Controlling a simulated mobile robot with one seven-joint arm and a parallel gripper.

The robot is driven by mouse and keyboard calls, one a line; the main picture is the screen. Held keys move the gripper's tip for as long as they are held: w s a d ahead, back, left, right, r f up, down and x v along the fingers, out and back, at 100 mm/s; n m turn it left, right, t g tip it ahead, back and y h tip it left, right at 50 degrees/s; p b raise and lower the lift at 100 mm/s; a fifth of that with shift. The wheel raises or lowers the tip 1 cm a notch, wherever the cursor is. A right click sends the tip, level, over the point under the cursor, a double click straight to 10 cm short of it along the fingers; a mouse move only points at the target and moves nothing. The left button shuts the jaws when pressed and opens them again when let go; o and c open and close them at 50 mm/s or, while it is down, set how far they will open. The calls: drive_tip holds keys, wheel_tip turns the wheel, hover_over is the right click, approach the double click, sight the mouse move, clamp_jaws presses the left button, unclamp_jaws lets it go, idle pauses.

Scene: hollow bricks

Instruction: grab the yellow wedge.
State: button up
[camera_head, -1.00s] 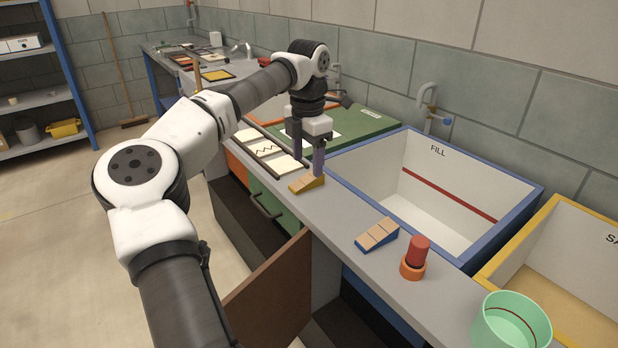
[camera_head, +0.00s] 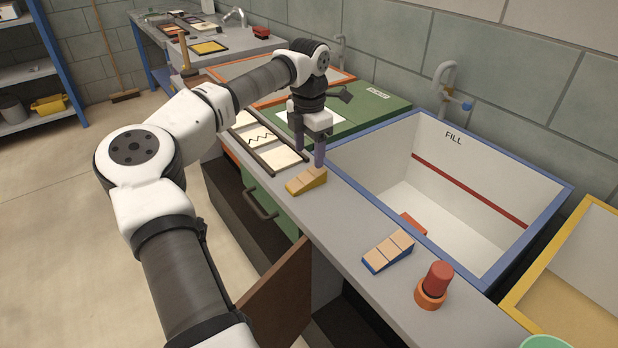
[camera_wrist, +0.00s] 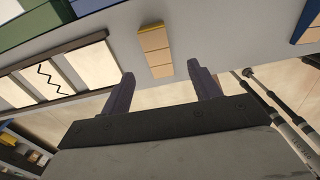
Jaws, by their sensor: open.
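The yellow wedge (camera_head: 306,181), with a tan segmented top, lies on the grey counter near its front edge. It also shows in the wrist view (camera_wrist: 155,50), just beyond and between my fingertips. My gripper (camera_head: 309,155) points down, close above and behind the wedge in the head view. In the wrist view my gripper (camera_wrist: 161,70) has its two purple-grey fingers spread apart with nothing between them. Whether a finger touches the wedge cannot be told.
A blue wedge (camera_head: 388,251) and a red cylinder in an orange ring (camera_head: 435,286) stand to the right on the counter. The blue-rimmed FILL basin (camera_head: 470,185) is behind. A framed panel row (camera_head: 268,142) lies left. A brown cabinet door (camera_head: 280,290) hangs open below.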

sight(311, 174)
drive_tip(key=shift+w+d+f+p, duration=0.2)
drive_tip(key=shift+f+p, duration=0.15)
drive_tip(key=shift+f, duration=1.65)
drive_tip(key=shift+w+d+f+p, duration=0.15)
drive_tip(key=shift+f+p, duration=0.15)
drive_tip(key=shift+f, duration=1.65)
drive_tip(key=shift+a, duration=0.1)
drive_tip(key=c, duration=1.1)
drive_tip(key=shift+r, duration=0.1)
